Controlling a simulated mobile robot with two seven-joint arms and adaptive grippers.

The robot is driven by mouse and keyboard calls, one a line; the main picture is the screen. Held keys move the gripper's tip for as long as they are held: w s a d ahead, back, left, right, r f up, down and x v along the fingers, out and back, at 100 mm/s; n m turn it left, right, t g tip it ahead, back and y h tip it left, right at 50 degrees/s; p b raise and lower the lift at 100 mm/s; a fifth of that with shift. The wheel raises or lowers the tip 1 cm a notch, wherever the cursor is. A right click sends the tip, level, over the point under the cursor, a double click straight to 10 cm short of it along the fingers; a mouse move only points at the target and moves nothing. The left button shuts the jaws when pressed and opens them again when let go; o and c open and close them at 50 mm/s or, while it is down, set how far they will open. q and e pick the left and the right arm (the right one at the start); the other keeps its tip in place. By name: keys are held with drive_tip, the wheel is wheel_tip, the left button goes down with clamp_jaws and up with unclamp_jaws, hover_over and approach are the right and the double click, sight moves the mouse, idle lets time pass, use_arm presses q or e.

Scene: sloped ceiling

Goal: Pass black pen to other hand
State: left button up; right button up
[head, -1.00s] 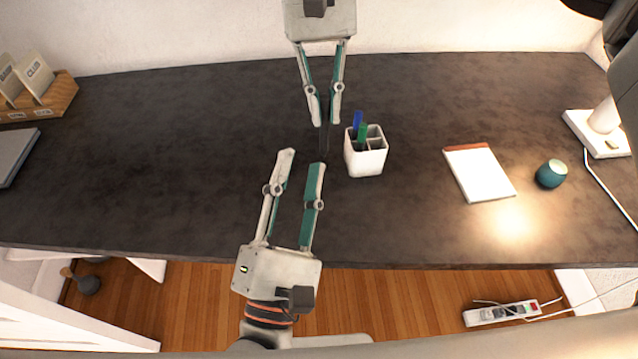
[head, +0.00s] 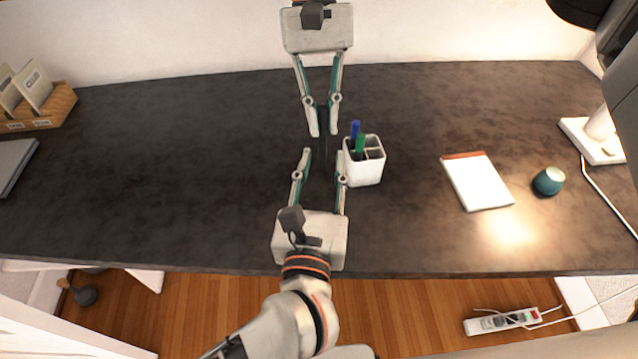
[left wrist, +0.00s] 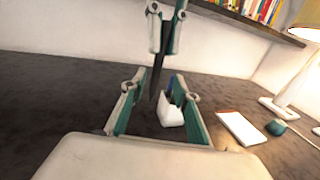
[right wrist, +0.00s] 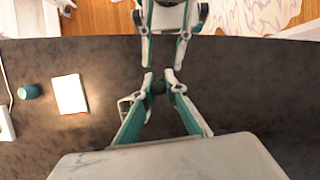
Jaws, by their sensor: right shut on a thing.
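The black pen (head: 324,151) is a thin dark stick in the gap between the two grippers. In the left wrist view the pen (left wrist: 157,72) points down, slightly tilted. My right gripper (head: 323,132), the upper one, is shut on the pen's upper part. My left gripper (head: 323,158), the lower one, is open and faces it. Its fingers stand either side of the pen's lower part, without clearly touching it. In the right wrist view the pen (right wrist: 158,87) is a dark spot between my right fingertips, and my left gripper (right wrist: 165,66) is just beyond.
A white pen holder (head: 365,172) with a blue and a green pen stands close right of my left gripper. A notepad (head: 478,184), teal cup (head: 548,181) and lamp base (head: 594,142) are further right. A wooden card tray (head: 52,111) is far left.

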sight(325, 145)
use_arm(q)
drive_tip(key=shift+w+d, duration=0.2)
drive_tip(key=shift+w, duration=0.7)
drive_tip(key=shift+w+d, duration=0.15)
drive_tip(key=shift+w, duration=0.75)
drive_tip(key=shift+w+d, duration=0.2)
drive_tip(key=shift+w, duration=0.7)
clamp_jaws()
use_arm(e)
drive_tip(key=o, duration=0.9)
drive_tip(key=shift+c, duration=0.2)
